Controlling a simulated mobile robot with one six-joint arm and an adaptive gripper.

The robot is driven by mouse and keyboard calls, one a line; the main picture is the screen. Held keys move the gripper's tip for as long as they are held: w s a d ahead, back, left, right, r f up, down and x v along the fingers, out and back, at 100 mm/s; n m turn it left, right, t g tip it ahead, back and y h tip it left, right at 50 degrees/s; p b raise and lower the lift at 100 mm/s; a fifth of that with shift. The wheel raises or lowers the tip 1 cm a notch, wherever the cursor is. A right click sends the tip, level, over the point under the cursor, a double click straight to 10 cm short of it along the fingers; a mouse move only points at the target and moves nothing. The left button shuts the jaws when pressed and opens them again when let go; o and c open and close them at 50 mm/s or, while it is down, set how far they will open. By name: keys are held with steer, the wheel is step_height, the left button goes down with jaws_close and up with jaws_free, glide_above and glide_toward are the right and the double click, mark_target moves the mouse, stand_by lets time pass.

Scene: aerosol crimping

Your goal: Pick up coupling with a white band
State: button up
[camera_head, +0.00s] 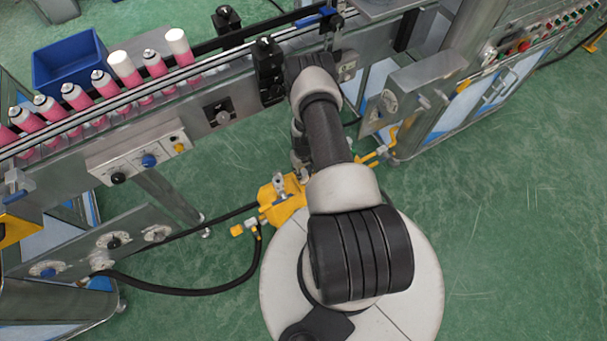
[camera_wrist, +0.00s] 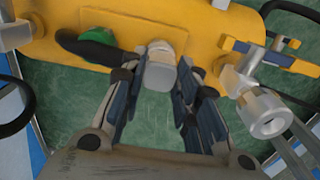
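In the wrist view, my gripper (camera_wrist: 160,76) has its two dark fingers spread on either side of a grey fitting (camera_wrist: 160,72) with a pale, whitish upper part. The fitting stands at the edge of a yellow block (camera_wrist: 75,35). The fingers look apart from its sides, though contact is hard to judge. Whether the pale part is the coupling's white band is unclear. A metal ring-ended fitting (camera_wrist: 268,114) is to the right. In the head view, the yellow block (camera_head: 282,204) shows left of my arm, with small metal fittings on it; my gripper is hidden there.
A conveyor (camera_head: 150,120) carries several pink cans (camera_head: 78,97), with a blue bin (camera_head: 70,62) behind. A black hose (camera_head: 190,291) loops left of the yellow block. Green floor (camera_head: 520,220) is open at right.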

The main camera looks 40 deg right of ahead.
jaws_close()
